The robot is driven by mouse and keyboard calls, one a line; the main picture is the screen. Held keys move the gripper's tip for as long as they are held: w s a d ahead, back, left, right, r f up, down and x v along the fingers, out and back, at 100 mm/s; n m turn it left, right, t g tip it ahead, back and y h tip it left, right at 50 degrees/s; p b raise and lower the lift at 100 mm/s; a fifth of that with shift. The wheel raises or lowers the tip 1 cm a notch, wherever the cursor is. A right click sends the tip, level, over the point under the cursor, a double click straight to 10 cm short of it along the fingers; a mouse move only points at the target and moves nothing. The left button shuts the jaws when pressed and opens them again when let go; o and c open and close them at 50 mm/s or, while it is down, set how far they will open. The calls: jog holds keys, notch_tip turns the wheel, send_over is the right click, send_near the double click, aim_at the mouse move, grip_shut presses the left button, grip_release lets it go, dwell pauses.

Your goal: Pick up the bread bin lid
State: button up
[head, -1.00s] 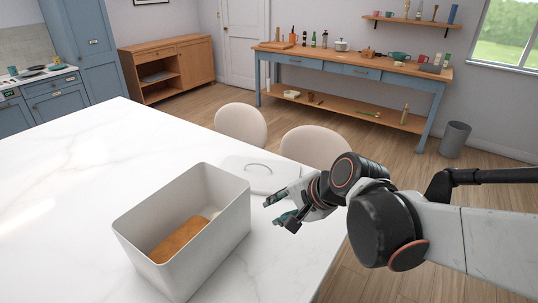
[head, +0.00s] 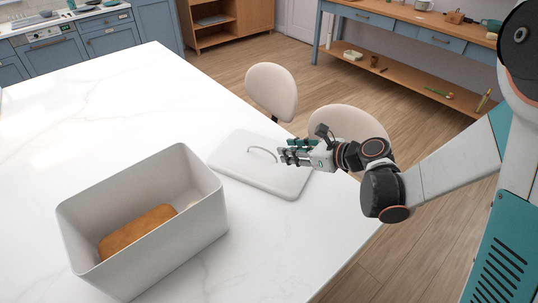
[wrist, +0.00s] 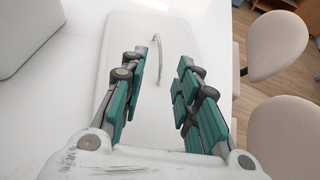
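The bread bin lid (head: 245,174) is a pale grey rounded slab lying flat on the white marble table, right of the bin. Its thin arched metal handle (head: 262,150) stands up from its middle. My gripper (head: 281,153) is just above the lid, close to the handle's right end. In the wrist view the gripper (wrist: 168,66) is open, with nothing held, and the handle (wrist: 158,52) shows ahead between the fingertips. The lid (wrist: 118,45) lies beneath the fingers. I cannot tell whether a fingertip touches the handle.
The open bread bin (head: 90,205) stands left of the lid with a brown loaf (head: 137,230) inside. Two beige chairs (head: 271,90) stand at the table's far right edge. The white table (head: 110,110) is clear behind the bin.

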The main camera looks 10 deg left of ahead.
aim_at(263, 149)
jog(key=b+x, duration=0.3)
jog(key=x, duration=0.9)
jog(key=shift+w+a+f, duration=0.15)
jog(key=shift+a, duration=0.2)
jog(key=shift+c, duration=0.5)
grip_shut()
